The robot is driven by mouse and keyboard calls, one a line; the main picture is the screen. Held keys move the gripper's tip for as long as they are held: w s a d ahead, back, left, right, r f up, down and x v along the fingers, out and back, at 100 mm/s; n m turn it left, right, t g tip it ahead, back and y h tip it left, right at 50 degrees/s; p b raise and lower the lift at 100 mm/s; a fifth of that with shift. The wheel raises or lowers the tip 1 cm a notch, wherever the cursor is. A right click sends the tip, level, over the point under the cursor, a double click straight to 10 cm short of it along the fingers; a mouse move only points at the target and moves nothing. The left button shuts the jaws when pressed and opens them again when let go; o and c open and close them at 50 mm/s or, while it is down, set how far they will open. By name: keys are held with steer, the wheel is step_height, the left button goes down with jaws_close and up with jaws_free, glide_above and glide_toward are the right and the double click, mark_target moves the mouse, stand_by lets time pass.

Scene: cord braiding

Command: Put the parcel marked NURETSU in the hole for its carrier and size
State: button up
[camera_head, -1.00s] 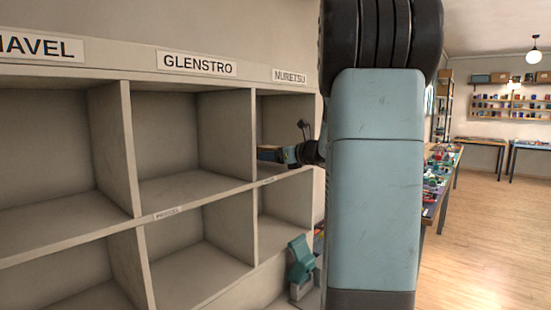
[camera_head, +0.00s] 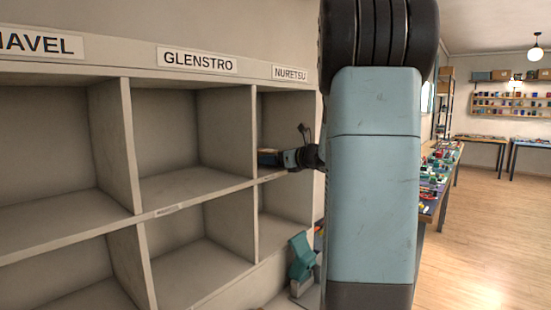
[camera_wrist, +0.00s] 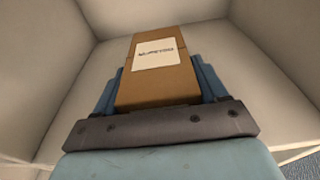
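The parcel (camera_wrist: 157,75) is a brown box with a white label that reads NURETSU, seen in the wrist view. My gripper (camera_wrist: 158,85) has a blue finger along each side of it and is shut on it. In the wrist view the parcel is inside a pale compartment, with walls on both sides. In the head view my gripper (camera_head: 272,158) is at the upper hole (camera_head: 287,115) under the NURETSU sign (camera_head: 290,73). The parcel is mostly hidden there. I cannot tell whether it touches the hole's floor.
The pale rack (camera_head: 130,150) has other empty holes under a GLENSTRO sign (camera_head: 198,61) and a sign ending in AVEL (camera_head: 38,43). A lower hole (camera_head: 285,215) lies under the NURETSU column. A teal object (camera_head: 301,257) stands below the rack. Open floor lies at right.

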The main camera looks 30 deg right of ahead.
steer(key=o, duration=0.4)
steer(key=shift+r, duration=0.1)
steer(key=shift+r, duration=0.25)
steer(key=v, duration=1.2)
steer(key=shift+r, duration=0.25)
